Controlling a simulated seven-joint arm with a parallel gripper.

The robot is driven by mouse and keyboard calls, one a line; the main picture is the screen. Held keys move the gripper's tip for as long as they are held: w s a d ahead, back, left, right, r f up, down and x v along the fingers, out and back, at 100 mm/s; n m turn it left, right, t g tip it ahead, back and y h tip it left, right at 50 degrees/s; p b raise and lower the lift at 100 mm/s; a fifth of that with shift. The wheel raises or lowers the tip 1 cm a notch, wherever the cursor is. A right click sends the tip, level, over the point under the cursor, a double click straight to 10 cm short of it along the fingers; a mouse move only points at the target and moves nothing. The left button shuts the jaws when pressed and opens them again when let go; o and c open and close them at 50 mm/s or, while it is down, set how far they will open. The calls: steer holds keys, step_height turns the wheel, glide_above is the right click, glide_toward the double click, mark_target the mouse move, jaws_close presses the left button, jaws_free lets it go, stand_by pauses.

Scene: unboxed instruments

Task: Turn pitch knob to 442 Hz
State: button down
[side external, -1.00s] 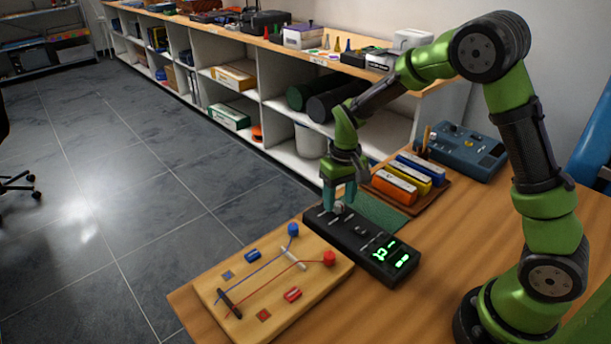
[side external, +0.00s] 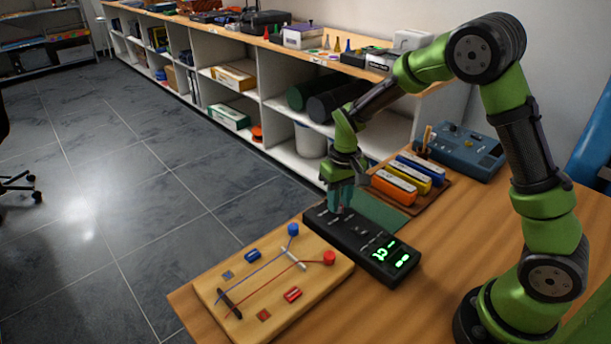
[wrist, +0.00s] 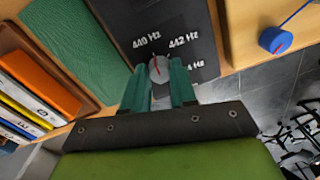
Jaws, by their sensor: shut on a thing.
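The black tuner box (side external: 362,243) lies on the wooden table with a green lit display (side external: 394,256) at its near end. My gripper (side external: 341,208) points down at the far end of the box. In the wrist view, the pitch knob (wrist: 158,66) is a small grey knob with a red mark, between the teal fingertips of my gripper (wrist: 159,73), which are shut on it. White labels 440 Hz (wrist: 146,41) and 442 Hz (wrist: 183,43) show beyond the knob. A third label, ending in "4 Hz", is partly hidden by the right finger. The red mark's exact aim is hard to tell.
A wooden board with strings and blue and red knobs (side external: 245,298) lies close left of the box. A green mat (side external: 380,214) and a tray with orange, yellow and blue boxes (side external: 410,178) are behind. A blue device (side external: 465,150) stands at the back right.

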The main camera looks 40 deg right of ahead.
steer(key=m, duration=0.5)
steer(key=shift+m, duration=0.3)
steer(key=m, duration=0.5)
steer(key=shift+m, duration=0.4)
steer(key=c, duration=0.9)
jaws_free()
steer(key=shift+r, duration=0.1)
